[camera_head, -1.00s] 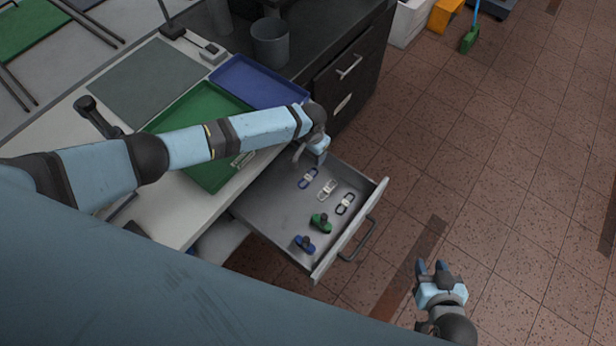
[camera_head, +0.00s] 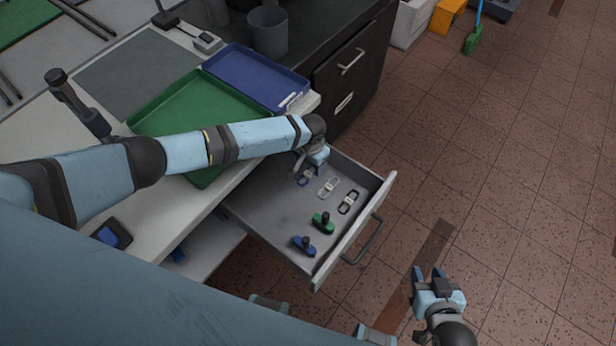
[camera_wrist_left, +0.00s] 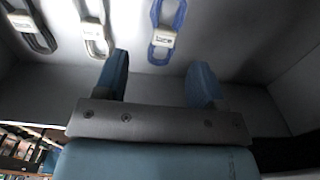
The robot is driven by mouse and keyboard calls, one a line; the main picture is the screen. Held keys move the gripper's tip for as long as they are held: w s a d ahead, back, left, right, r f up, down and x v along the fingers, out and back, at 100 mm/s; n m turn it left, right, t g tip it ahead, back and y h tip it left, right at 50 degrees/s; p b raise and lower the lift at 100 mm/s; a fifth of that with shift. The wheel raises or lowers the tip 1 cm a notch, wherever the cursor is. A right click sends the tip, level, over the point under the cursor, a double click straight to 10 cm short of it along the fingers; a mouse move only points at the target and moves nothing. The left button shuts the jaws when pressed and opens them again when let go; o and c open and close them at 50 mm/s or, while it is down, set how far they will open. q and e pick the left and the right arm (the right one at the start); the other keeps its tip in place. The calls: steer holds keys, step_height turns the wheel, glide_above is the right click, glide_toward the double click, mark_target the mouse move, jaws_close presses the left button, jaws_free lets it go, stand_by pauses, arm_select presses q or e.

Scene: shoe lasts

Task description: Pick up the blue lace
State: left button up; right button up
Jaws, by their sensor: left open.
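The blue lace (camera_head: 305,178) lies in the open drawer, a looped bundle with a pale band, partly hidden by my left gripper in the head view. It also shows in the left wrist view (camera_wrist_left: 166,22), ahead of the gap between the fingers and apart from them. My left gripper (camera_head: 303,166) is open and empty, low over the drawer's back end by the blue lace. Its two blue fingers (camera_wrist_left: 158,84) are spread in the wrist view. My right gripper (camera_head: 427,275) is empty, with its fingers apart, over the floor to the right of the drawer.
The drawer (camera_head: 262,205) also holds a white lace (camera_head: 328,186), a black lace (camera_head: 349,202), a green clamp-like piece (camera_head: 323,222) and a blue one (camera_head: 304,245). A green tray (camera_head: 160,118) and a blue tray (camera_head: 235,68) sit on the counter. The drawer's front wall (camera_head: 352,232) is raised.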

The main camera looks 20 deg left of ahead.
mark_target(309, 173)
arm_select(q)
steer(key=f+b, duration=0.1)
steer(key=f, duration=0.1)
steer(key=f+b, duration=0.2)
steer(key=shift+s+a, duration=0.1)
steer(key=shift+a, duration=0.1)
steer(key=shift+f+b, duration=0.3)
steer(key=shift+b, duration=0.25)
steer(key=shift+r, duration=0.15)
steer(key=shift+c, duration=1.3)
steer(key=c, duration=0.7)
arm_select(e)
step_height(309, 173, down, 5)
steer(key=shift+d+r, duration=0.1)
steer(key=shift+r, duration=0.05)
